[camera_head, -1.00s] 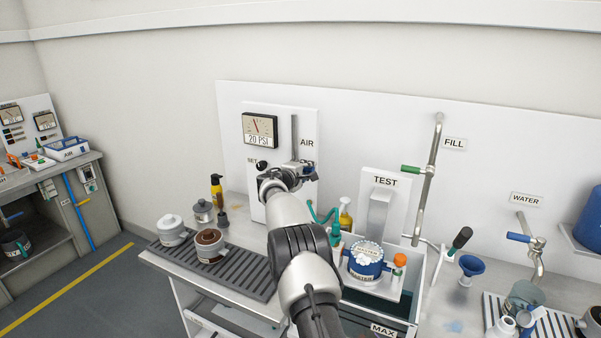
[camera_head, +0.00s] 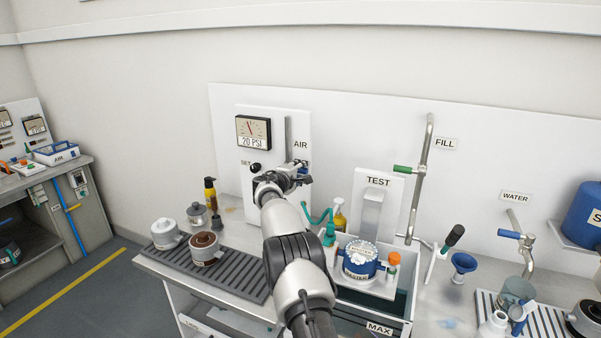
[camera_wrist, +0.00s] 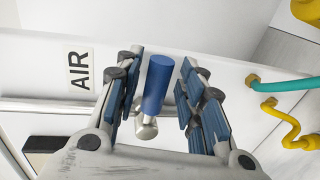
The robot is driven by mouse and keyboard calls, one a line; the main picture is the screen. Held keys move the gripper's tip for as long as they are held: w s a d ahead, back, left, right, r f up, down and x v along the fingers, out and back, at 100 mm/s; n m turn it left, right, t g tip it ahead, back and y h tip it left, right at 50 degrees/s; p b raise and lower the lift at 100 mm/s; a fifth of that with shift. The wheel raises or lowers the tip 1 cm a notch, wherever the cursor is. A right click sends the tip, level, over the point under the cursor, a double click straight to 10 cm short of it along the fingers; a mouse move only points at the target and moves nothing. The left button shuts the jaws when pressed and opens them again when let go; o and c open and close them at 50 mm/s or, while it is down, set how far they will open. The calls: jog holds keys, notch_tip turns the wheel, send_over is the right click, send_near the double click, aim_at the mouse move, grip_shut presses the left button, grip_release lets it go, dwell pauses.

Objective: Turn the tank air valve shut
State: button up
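The air valve's blue handle (camera_wrist: 158,84) sits on a silver stem (camera_wrist: 146,128) in the wrist view, with the AIR label (camera_wrist: 79,70) to its left. My gripper (camera_wrist: 163,60) is open, with its blue-padded fingers on both sides of the handle. A gap shows between the handle and the pads on each side. In the head view my gripper (camera_head: 300,180) is at the white air panel (camera_head: 262,207), below the AIR label (camera_head: 301,145). There it hides most of the valve. The gauge (camera_head: 253,132) above left reads 20 PSI.
A TEST stand (camera_head: 377,182) and a blue round part (camera_head: 361,259) stand to the right. Several pots stand on the slatted rack (camera_head: 190,270) at left.

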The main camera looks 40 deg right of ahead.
jog(key=shift+s+a+r, duration=0.1)
jog(key=shift+r, duration=0.05)
jog(key=shift+s+a+r, duration=0.15)
jog(key=shift+s+a, duration=0.05)
jog(key=shift+a, duration=0.3)
jog(key=v, duration=1)
jog(key=shift+s+a, duration=0.15)
jog(key=shift+a, duration=0.15)
jog(key=s+a+r+m+g+y, duration=0.2)
jog(key=s+a+r, duration=0.2)
jog(key=s+a, duration=0.45)
jog(key=s+a+r+m+g+y, duration=0.15)
jog(key=s+a+r+y, duration=0.35)
jog(key=s, duration=0.7)
jog(key=s+a+f+m+y, duration=0.1)
jog(key=s+a+f+y, duration=0.2)
jog(key=s+a, duration=0.9)
jog(key=s+a+f+m+y, duration=0.1)
jog(key=s+a+f+y, duration=0.3)
jog(key=s+a, duration=0.9)
notch_tip(320, 180, down, 2)
jog(key=shift+s+f+t, duration=0.1)
jog(key=shift+s+t, duration=0.25)
jog(key=shift+s, duration=0.05)
